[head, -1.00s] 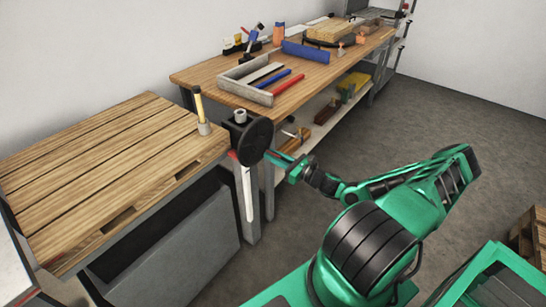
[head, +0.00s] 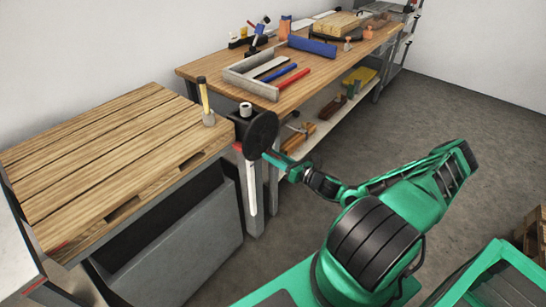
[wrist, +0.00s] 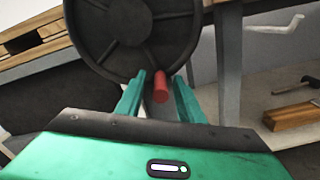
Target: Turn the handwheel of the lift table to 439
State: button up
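The lift table (head: 95,160) has a slatted wooden top and stands at the left in the head view. Its black handwheel (head: 262,133) is at the table's right corner. In the wrist view the spoked handwheel (wrist: 128,35) fills the upper middle, with its top cut off. A red handle (wrist: 160,87) sticks out from its lower right rim. My gripper (wrist: 160,92) is open, with the red handle between its fingertips and small gaps showing on both sides. In the head view my gripper (head: 270,156) is at the wheel's lower right edge. No readable number shows.
A mallet (head: 206,105) stands on the lift table near the wheel. A pale strip (head: 250,188) hangs below the wheel.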

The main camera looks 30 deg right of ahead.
jog(key=shift+s, duration=0.1)
jog(key=v, duration=1)
jog(key=shift+s, duration=0.25)
jog(key=shift+d, duration=0.1)
